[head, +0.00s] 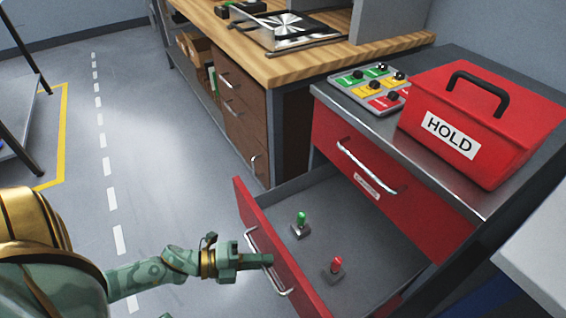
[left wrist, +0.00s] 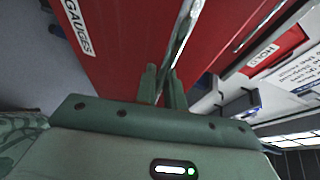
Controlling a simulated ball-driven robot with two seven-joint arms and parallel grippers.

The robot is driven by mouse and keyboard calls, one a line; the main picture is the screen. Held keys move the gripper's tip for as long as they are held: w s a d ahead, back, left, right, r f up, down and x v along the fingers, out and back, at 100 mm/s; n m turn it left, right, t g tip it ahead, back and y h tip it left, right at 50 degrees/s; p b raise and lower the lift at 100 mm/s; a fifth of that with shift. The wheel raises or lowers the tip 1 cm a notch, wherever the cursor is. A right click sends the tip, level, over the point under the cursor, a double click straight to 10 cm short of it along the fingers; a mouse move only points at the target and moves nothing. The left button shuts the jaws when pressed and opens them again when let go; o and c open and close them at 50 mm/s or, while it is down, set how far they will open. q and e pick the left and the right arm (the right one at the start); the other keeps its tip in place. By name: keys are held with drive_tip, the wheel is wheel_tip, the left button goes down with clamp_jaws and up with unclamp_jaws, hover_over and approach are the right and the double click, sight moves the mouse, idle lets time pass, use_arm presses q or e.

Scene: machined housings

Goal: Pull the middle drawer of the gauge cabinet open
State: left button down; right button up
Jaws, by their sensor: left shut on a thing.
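The red gauge cabinet (head: 328,134) stands at the right in the head view. The drawer below its top drawer is pulled well out; its red front (head: 259,220) faces left and its grey inside shows. My left gripper (head: 262,260) is shut on this drawer's bar handle (head: 273,277). In the left wrist view the fingers (left wrist: 163,85) are around the metal handle (left wrist: 184,35), on a red front with a GAUGES label (left wrist: 76,27). The closed top drawer (head: 335,142) is above.
Inside the open drawer stand a green-topped piece (head: 301,222) and a red-topped piece (head: 335,267). A red HOLD box (head: 520,115) and a colored button panel (head: 350,80) sit on the cabinet top. A wooden workbench (head: 395,43) is behind.

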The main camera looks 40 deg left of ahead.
use_arm(q)
drive_tip(key=s, duration=0.1)
drive_tip(key=s+a, duration=0.1)
drive_tip(key=s, duration=0.2)
drive_tip(key=shift+s+a+p, duration=0.25)
drive_tip(key=shift+a+p, duration=0.1)
drive_tip(key=shift+a, duration=0.05)
use_arm(e)
drive_tip(key=shift+s+a+r, duration=0.15)
drive_tip(key=shift+a+r, duration=0.1)
drive_tip(key=shift+r, duration=0.05)
drive_tip(key=shift+a, duration=0.25)
use_arm(q)
drive_tip(key=c, duration=1.8)
unclamp_jaws()
use_arm(e)
drive_tip(key=shift+d, duration=0.1)
